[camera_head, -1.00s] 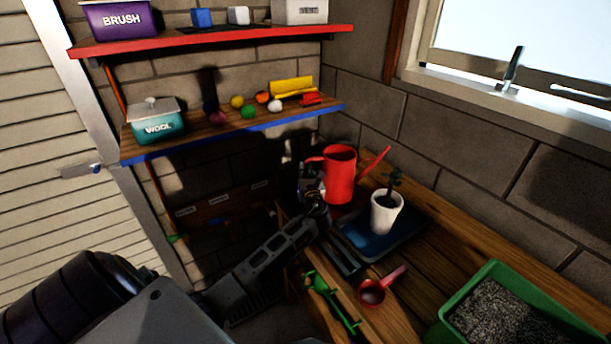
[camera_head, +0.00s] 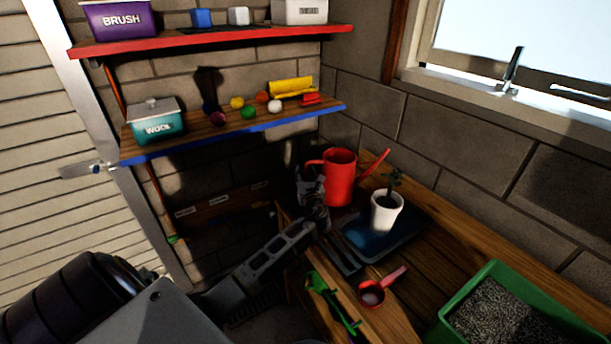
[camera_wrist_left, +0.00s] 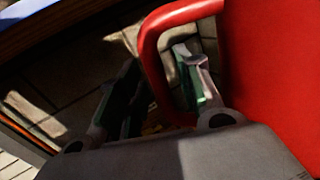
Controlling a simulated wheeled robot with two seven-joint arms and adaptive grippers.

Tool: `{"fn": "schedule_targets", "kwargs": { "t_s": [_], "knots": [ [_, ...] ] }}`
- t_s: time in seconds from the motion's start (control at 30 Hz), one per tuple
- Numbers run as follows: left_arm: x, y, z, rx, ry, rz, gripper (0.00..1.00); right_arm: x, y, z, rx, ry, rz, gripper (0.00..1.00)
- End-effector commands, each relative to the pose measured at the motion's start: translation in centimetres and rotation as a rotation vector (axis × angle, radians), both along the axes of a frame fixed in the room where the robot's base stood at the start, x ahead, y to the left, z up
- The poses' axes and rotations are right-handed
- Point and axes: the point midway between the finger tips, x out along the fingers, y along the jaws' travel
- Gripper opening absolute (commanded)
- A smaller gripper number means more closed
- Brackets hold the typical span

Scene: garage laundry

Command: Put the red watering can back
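The red watering can (camera_head: 339,178) stands upright at the back left end of the wooden bench, its spout pointing right. Its handle faces left, towards my left gripper (camera_head: 312,192). In the left wrist view the can body (camera_wrist_left: 270,70) fills the right side, and the red handle loop (camera_wrist_left: 155,50) passes between the fingers of my left gripper (camera_wrist_left: 158,90). One finger is inside the loop and the other outside, with a gap between them. The fingers are open around the handle; I cannot tell whether either touches it. My right gripper is not in view.
A white pot with a plant (camera_head: 386,212) stands on a blue tray (camera_head: 415,228) right of the can. A small red pan (camera_head: 372,293), a green tool (camera_head: 330,300) and a green gravel tray (camera_head: 492,268) are nearer. A blue-edged shelf (camera_head: 300,117) with small items hangs above left.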

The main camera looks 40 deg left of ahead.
Motion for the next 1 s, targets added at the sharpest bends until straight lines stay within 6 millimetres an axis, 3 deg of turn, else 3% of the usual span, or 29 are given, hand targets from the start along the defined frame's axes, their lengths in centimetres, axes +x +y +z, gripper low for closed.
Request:
{"fn": "schedule_targets", "kwargs": {
  "t_s": [0.27, 0.5, 1.0],
  "knots": [
    [-0.3, -0.4, 0.2, 0.0, 0.0, 0.0, 0.35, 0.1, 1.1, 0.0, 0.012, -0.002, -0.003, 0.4],
    [-2.0, -2.0, 0.2, -0.001, 0.001, -0.002, 0.35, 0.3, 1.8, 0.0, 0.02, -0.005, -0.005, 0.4],
    [-7.0, -7.0, 0.2, -0.001, 0.001, -0.001, 0.35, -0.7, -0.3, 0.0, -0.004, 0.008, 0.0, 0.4]
  ]
}}
